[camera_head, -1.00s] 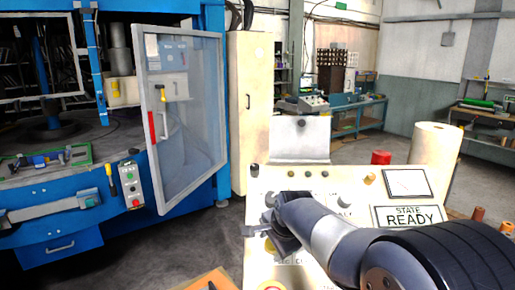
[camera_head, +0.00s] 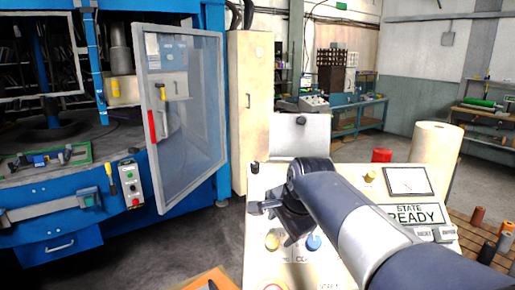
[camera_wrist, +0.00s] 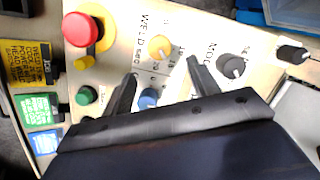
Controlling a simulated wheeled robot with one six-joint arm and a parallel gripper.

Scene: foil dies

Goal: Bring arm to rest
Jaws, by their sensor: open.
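My gripper (camera_head: 272,222) is over the left part of a cream control panel (camera_head: 345,178), with my arm reaching in from the lower right. In the wrist view my gripper (camera_wrist: 160,78) is open, its two dark fingers apart with nothing held. A blue button (camera_wrist: 148,98) and a yellow button (camera_wrist: 160,47) on the panel show between and beyond the fingers. The blue button (camera_head: 313,242) also shows beside the gripper in the head view. The gap between fingertips and panel is hard to judge.
A red mushroom button (camera_wrist: 84,29) and black knob (camera_wrist: 231,66) stand on the panel. Its display (camera_head: 412,215) reads STATE READY. A blue machine (camera_head: 50,225) with an open clear door (camera_head: 190,120) is left. Open floor (camera_head: 205,235) lies between machine and panel.

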